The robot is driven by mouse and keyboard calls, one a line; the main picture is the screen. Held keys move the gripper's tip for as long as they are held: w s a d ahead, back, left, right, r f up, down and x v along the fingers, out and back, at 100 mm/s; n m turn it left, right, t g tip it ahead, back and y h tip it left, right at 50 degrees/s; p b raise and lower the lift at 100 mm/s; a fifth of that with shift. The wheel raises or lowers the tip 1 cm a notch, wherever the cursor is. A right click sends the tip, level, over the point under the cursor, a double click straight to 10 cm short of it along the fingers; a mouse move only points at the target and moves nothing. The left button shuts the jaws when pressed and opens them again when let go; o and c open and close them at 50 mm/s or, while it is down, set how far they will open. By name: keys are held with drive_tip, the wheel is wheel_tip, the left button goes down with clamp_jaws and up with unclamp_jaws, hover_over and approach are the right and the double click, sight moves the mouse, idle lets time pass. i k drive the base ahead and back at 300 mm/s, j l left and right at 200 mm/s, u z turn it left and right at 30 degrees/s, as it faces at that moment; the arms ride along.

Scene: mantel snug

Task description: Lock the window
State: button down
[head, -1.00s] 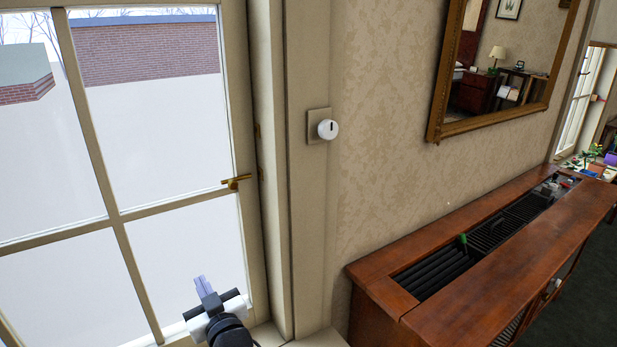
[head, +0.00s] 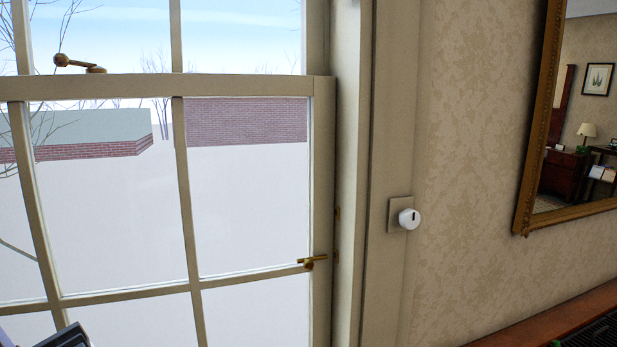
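The window (head: 325,130) fills the left of the head view, with cream bars and several panes. Its lower sash looks lowered, with its top rail across the middle of the opening. A brass latch (head: 75,64) with a round knob sits on that top rail, its arm lying roughly along the rail toward the left. A second brass fitting, a small handle (head: 312,261), is on the right side of the lower sash. Only a dark piece of my arm shows at the bottom left corner. My gripper's fingers are out of view, and nothing of mine touches either fitting.
A gilt-framed mirror (head: 535,130) hangs farther right. The wooden cabinet top (head: 555,325) with a dark grille is at the bottom right.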

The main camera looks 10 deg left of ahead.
sight(60, 60)
drive_tip(key=u, duration=1.25)
